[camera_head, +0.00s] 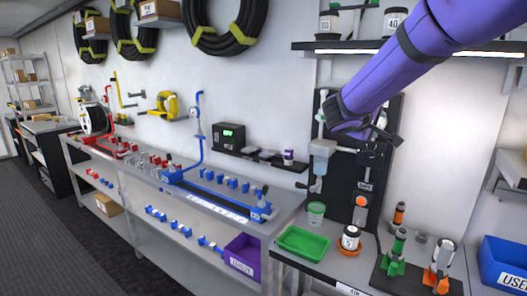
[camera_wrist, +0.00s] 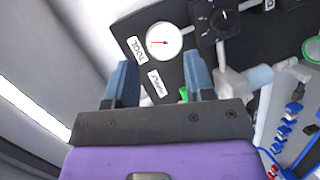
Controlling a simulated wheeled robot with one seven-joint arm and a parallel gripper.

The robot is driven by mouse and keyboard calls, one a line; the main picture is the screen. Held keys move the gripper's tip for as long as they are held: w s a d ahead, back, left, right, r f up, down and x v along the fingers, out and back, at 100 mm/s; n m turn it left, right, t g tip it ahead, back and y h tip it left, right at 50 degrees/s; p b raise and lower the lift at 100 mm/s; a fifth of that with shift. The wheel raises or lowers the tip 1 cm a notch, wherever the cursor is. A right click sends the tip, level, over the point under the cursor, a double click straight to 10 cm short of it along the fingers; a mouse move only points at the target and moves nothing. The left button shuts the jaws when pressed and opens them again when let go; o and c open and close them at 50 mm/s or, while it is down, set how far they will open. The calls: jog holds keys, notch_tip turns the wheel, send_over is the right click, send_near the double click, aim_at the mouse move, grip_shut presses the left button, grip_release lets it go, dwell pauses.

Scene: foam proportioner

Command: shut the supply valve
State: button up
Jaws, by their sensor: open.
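The black proportioner panel (camera_head: 362,180) stands upright on the wall bench, partly covered by my purple arm. The lower label (camera_wrist: 156,83) seems to read supply. A small green part (camera_wrist: 183,94) shows near it, mostly hidden by a finger; I cannot tell whether it is the supply valve's handle. My gripper (camera_wrist: 158,62) is open in front of the panel, with nothing visible between its fingers.
Orange-and-green nozzles (camera_head: 396,250) stand to the right. A shelf with jars (camera_head: 345,46) hangs above the panel.

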jog(key=s+d+r+m+g+y, duration=0.1)
jog(key=s+d+m+g+y, duration=0.2)
jog(key=s, duration=0.8)
jog(key=s+a+f+m+y, duration=0.1)
jog(key=s+y, duration=0.2)
jog(key=s, duration=0.6)
jog(key=s+a+f+m+y, duration=0.1)
jog(key=s+a+y, duration=0.1)
jog(key=s, duration=0.7)
jog(key=s+a+f+m+g+y, duration=0.1)
jog(key=s+a+y, duration=0.1)
jog(key=s, duration=0.7)
jog(key=shift+s+f+y, duration=0.15)
jog(key=shift+f+y, duration=0.25)
jog(key=shift+y, duration=0.4)
